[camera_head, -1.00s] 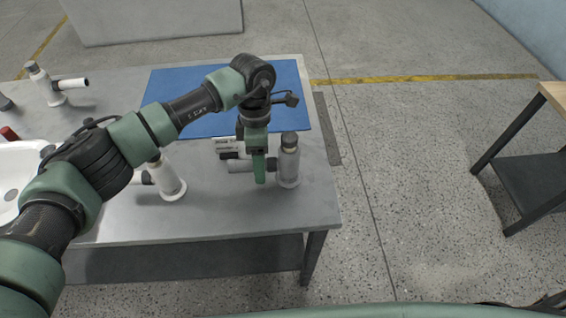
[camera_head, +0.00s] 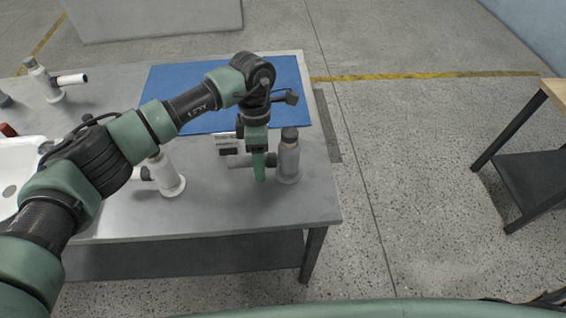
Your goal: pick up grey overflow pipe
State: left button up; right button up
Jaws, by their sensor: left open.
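The grey overflow pipe (camera_head: 288,160) stands upright near the right end of the metal table, with a dark cap on top and a side branch (camera_head: 238,161) pointing left. My left gripper (camera_head: 259,172) reaches down from above at the side branch, close to the left of the upright body. Its green finger covers part of the branch. The gripper is open; I cannot tell whether a finger touches the pipe. My right gripper is not in view.
A white pipe (camera_head: 167,176) stands to the left, partly behind my arm, and another (camera_head: 46,82) at the far left. A white tub shell (camera_head: 28,163) lies at the left edge. A blue mat (camera_head: 290,90) covers the table's back. A second table (camera_head: 528,165) stands right.

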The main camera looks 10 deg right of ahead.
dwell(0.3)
pick_arm(q)
grip_shut()
jog(key=shift+r+p, duration=0.45)
jog(key=shift+p, duration=0.25)
notch_tip(320, 180, up, 20)
jog(key=b, duration=0.3)
jog(key=shift+f+b, duration=0.2)
jog(key=shift+b, duration=0.1)
jog(key=shift+f, duration=0.1)
